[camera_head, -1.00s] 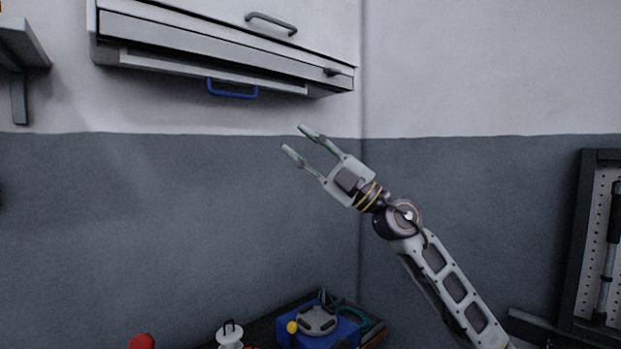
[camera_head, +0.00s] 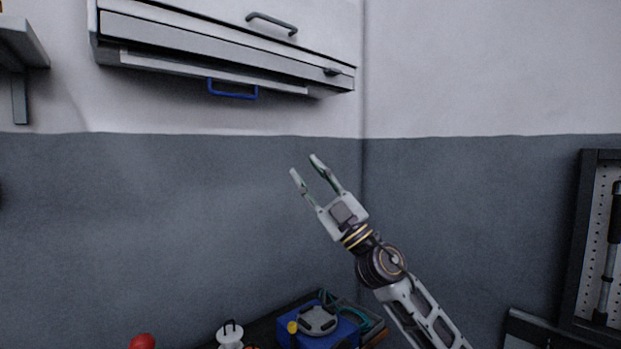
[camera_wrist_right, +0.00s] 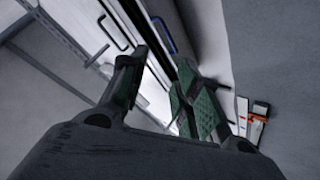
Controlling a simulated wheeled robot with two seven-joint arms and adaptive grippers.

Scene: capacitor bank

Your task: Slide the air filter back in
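The air filter (camera_head: 180,70) shows as a thin pale panel along the underside of the white wall cabinet. A blue handle (camera_head: 232,94) hangs at its front edge, and this handle also shows in the right wrist view (camera_wrist_right: 164,36). How far the panel sticks out is hard to tell. My right gripper (camera_head: 305,165) is open and empty, below and to the right of the blue handle, apart from it. Its green-padded fingers point up and left. In the right wrist view the gripper (camera_wrist_right: 162,62) has its fingers spread, with the cabinet beyond. My left gripper is out of view.
The white cabinet (camera_head: 200,20) has a grey door handle (camera_head: 271,22) and a small dark latch (camera_head: 333,71). A shelf (camera_head: 22,45) is at the far left. A blue case (camera_head: 318,331) sits on a low surface below. The wall space under the cabinet is clear.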

